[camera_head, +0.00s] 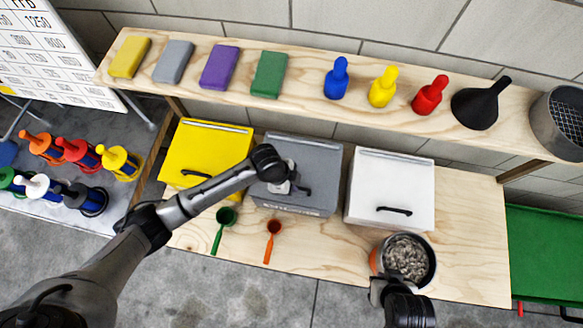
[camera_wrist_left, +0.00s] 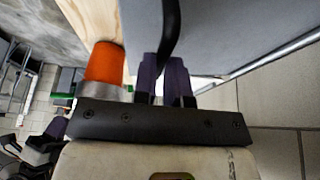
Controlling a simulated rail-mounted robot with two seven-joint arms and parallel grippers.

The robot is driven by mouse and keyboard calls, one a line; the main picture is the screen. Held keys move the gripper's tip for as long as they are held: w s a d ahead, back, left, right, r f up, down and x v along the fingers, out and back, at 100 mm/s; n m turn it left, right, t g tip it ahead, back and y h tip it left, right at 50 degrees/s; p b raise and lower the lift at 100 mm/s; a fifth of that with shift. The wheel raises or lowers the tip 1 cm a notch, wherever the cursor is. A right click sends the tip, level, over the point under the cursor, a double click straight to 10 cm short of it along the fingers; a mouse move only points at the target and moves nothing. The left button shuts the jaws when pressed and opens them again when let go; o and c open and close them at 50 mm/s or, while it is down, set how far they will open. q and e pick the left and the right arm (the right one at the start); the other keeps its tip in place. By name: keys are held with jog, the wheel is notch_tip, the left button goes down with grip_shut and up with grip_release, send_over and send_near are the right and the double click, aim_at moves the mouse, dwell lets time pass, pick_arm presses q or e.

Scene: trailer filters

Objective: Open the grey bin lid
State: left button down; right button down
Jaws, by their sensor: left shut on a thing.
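The grey bin (camera_head: 310,160) stands on the wooden bench between a yellow bin and a white bin. Its lid looks closed, with a dark handle (camera_head: 304,191) at the front edge. My left gripper (camera_head: 288,188) reaches over the yellow bin's front corner to this handle. In the left wrist view its two purple-grey fingers (camera_wrist_left: 164,80) are shut on the dark handle (camera_wrist_left: 172,30), beside the grey bin's surface (camera_wrist_left: 225,30). My right gripper (camera_head: 383,285) is at the near side of a round container of grey pieces (camera_head: 405,258); its fingers do not show clearly.
The yellow bin (camera_head: 208,140) and white bin (camera_head: 390,180) flank the grey one. A green scoop (camera_head: 223,225) and orange scoop (camera_head: 272,240) lie in front. The shelf (camera_head: 300,90) above holds colored blocks, bottles and a black funnel (camera_head: 478,104). Clear bench lies between orange scoop and container.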

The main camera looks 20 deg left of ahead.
pick_arm(q)
jog(key=w+r+n+g+p, duration=0.1)
jog(key=w+r+g+p, duration=0.1)
jog(key=w+r+g, duration=0.4)
jog(key=shift+w+a+r+g+h, duration=0.3)
jog(key=shift+w+r, duration=0.85)
jog(key=shift+r, duration=0.55)
